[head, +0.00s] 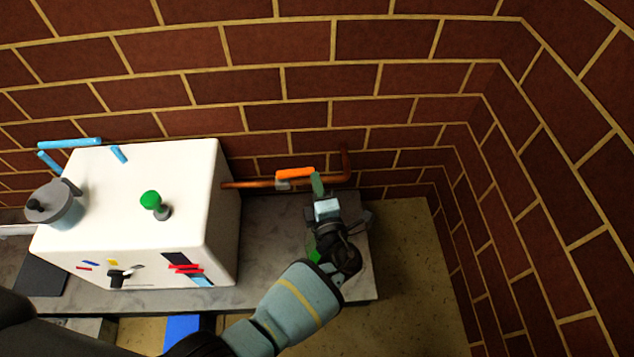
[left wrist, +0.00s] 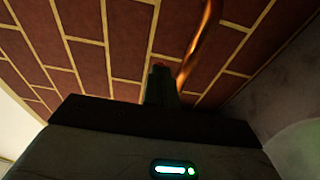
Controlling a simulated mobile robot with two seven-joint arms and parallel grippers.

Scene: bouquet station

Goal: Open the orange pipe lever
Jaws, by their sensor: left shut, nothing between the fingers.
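The orange lever (head: 295,174) sits on a copper pipe (head: 255,184) along the brick wall, right of the white box. It lies roughly in line with the pipe. My left gripper (head: 317,184) is shut and empty, with its fingertips close to the right end of the lever. I cannot tell whether they touch it. In the left wrist view the shut fingers (left wrist: 161,88) point up toward the wall, with a small orange-red patch at their tip and the copper pipe (left wrist: 196,45) to their right. My right gripper is not in view.
A white box (head: 130,200) with a green knob (head: 151,200) and blue handles stands on the grey counter (head: 262,265). A grey pot (head: 55,206) is at its left. The pipe bends up at its right end. The brick wall closes the back and right.

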